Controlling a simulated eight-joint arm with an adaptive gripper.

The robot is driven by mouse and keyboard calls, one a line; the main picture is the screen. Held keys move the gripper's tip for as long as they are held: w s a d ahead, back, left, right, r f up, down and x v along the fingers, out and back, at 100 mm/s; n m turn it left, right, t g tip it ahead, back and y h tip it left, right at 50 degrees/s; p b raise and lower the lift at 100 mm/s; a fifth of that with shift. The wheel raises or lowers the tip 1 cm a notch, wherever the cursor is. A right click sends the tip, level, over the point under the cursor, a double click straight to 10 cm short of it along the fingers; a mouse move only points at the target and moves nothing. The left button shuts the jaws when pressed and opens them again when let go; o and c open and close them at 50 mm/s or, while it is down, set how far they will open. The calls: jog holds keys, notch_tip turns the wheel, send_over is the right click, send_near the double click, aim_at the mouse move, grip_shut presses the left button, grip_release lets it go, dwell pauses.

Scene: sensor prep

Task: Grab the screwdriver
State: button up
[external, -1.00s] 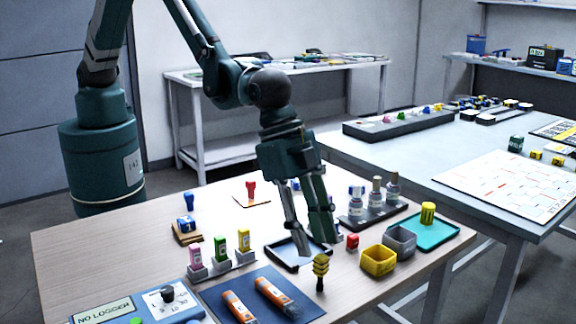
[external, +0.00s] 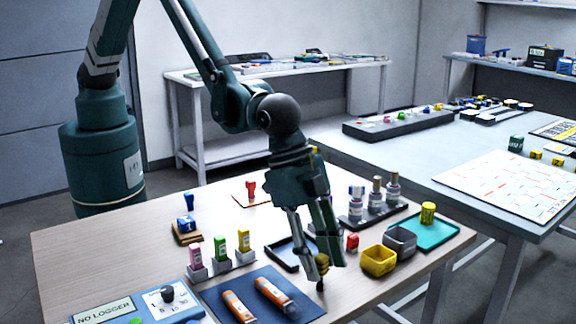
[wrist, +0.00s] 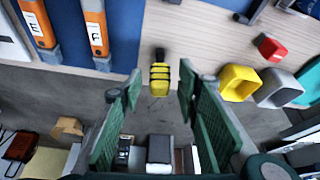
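The screwdriver, a short yellow-and-black ribbed handle (wrist: 159,76), stands at the front edge of the wooden table. In the external view the screwdriver (external: 321,261) is partly hidden by my fingers, with its dark lower end showing below them. My gripper (external: 325,269) is lowered at the screwdriver, one finger to each side. In the wrist view my gripper (wrist: 160,86) is open, and the handle lies between the fingertip lines with a gap on both sides. I see no contact.
A blue mat (external: 262,298) with two orange tools lies left of the screwdriver. A yellow bin (external: 378,262), a grey bin (external: 400,241) and a red block (external: 352,242) stand to its right. A dark tray (external: 283,254) is behind. The table's front edge is close.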

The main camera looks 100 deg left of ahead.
dwell(0.4)
jog(key=c, duration=1)
jog(key=shift+r, duration=0.1)
jog(key=shift+r+p, duration=0.6)
jog(key=shift+r, duration=4.35)
